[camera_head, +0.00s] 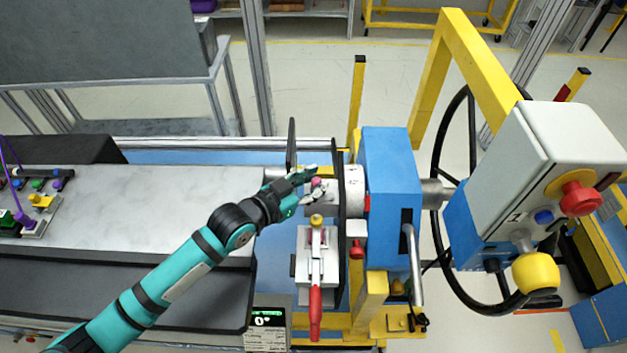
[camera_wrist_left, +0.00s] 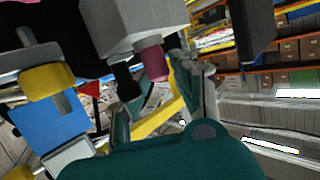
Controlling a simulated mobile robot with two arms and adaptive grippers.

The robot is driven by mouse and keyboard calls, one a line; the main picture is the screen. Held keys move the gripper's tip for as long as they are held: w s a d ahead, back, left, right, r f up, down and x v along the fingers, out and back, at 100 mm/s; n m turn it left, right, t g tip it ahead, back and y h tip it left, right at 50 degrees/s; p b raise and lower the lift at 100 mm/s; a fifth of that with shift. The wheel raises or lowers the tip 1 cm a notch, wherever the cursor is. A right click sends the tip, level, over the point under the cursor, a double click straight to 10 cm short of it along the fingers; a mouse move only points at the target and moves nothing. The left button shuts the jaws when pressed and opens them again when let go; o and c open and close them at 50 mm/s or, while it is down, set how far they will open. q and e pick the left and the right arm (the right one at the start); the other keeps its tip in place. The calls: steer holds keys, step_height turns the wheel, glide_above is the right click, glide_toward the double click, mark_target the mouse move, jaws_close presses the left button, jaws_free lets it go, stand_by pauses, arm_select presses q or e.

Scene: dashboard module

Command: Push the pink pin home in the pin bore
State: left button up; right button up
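The pink pin (camera_head: 316,182) shows as a small pink spot at the light grey block (camera_head: 325,192) beside the round white flange. In the left wrist view the pink pin (camera_wrist_left: 153,63) sticks out of the underside of the grey block (camera_wrist_left: 140,25). The bore is hidden by the block and the pin. My left gripper (camera_head: 311,184) is at the block, with its fingers apart on either side of the pin. In the left wrist view one finger of my left gripper (camera_wrist_left: 160,92) is very close to the pin; I cannot tell whether it touches. My right gripper is not in view.
A blue housing (camera_head: 390,190) and a black handwheel (camera_head: 437,180) stand to the right. A red-handled clamp (camera_head: 315,300) is just in front of the block. A dark upright plate (camera_head: 291,145) stands close behind my left gripper. The grey bench top (camera_head: 180,200) is mostly clear.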

arm_select(q)
steer(key=shift+o, duration=1.4)
steer(key=shift+f, duration=0.25)
steer(key=shift+s, duration=0.15)
steer(key=v, duration=1.2)
steer(key=shift+r, duration=0.25)
